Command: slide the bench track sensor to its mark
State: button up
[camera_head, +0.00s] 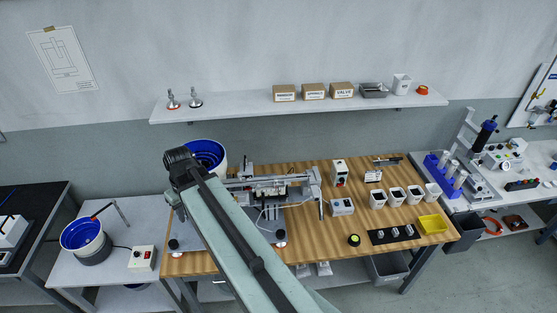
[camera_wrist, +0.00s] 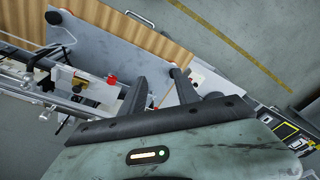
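The bench track (camera_head: 265,182) runs left to right on the wooden bench, partly behind my arm in the head view. In the wrist view its rails and metal rods (camera_wrist: 30,80) lie at the left, with a small yellow-brown block (camera_wrist: 86,90) among its fittings. I cannot tell for certain which small part is the sensor, and I cannot make out its mark. My gripper (camera_wrist: 160,88) is open, its two dark fingers apart, to the right of the track parts in the wrist view. Nothing is seen held between the fingers. In the head view my arm hides the gripper's fingers.
A grey plate (camera_wrist: 115,45) with red-topped posts lies near my fingers. A blue-lined bowl (camera_head: 207,155) stands behind my arm. White cups (camera_head: 378,199), a white box (camera_head: 342,207) and a yellow bin (camera_head: 432,224) occupy the bench's right. A shelf (camera_head: 300,105) hangs above.

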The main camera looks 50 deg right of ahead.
jog(key=s+d+r+t, duration=0.1)
jog(key=s+d+t, duration=0.15)
jog(key=d, duration=1.85)
send_near(276, 180)
jog(key=shift+n+t, duration=0.3)
jog(key=shift+t, duration=0.15)
jog(key=b+x, duration=0.7)
jog(key=x, duration=0.1)
jog(key=shift+s+f+b, duration=0.15)
jog(key=shift+s+b, duration=0.2)
jog(key=shift+s, duration=0.1)
grip_shut()
